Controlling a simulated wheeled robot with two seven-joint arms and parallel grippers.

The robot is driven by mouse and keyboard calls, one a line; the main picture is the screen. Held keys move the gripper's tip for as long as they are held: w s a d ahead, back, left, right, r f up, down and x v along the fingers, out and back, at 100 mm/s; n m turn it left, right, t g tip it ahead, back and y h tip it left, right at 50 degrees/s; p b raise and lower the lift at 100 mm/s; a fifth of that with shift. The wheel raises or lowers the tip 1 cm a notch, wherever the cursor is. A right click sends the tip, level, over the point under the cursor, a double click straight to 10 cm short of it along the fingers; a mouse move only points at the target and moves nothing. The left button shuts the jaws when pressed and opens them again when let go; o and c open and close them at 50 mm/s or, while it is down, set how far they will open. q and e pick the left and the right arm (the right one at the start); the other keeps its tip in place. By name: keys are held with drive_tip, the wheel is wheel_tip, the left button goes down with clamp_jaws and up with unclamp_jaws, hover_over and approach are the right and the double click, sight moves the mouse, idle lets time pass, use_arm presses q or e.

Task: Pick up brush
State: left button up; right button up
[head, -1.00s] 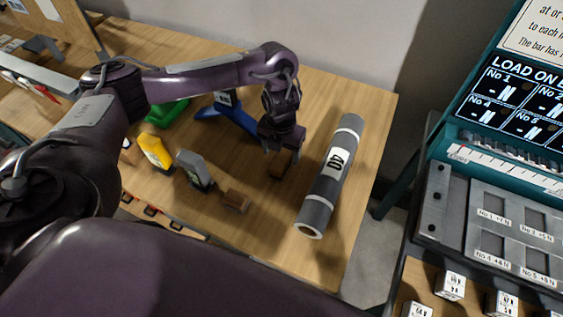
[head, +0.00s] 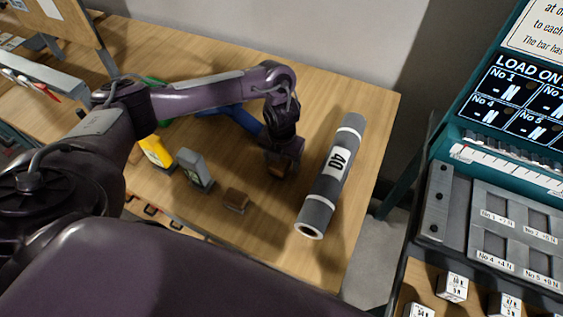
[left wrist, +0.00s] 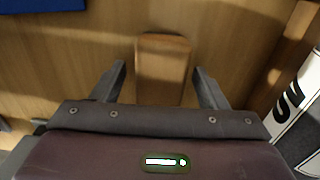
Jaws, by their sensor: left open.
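A brown wooden block (left wrist: 163,68) with rounded corners lies on the table, and it looks like the back of the brush; no bristles show. My left gripper (left wrist: 160,88) is open, with one finger on each side of the block's near part and a gap on both sides. In the head view my left gripper (head: 279,168) points down over this block and hides most of it. A second small brown block (head: 236,200) lies to the left and nearer. My right gripper is in neither view.
A grey roll marked 40 (head: 332,175) lies close to the right of my left gripper. A grey upright item (head: 195,170), a yellow item (head: 156,152) and a blue item (head: 238,115) are to the left. The table (head: 285,240) is bare in front.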

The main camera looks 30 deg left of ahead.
use_arm(q)
drive_tip(key=shift+f, duration=0.1)
drive_tip(key=c, duration=1.1)
drive_tip(key=shift+r, duration=0.5)
drive_tip(key=shift+r+p, duration=2.7)
drive_tip(key=shift+r, duration=7.1)
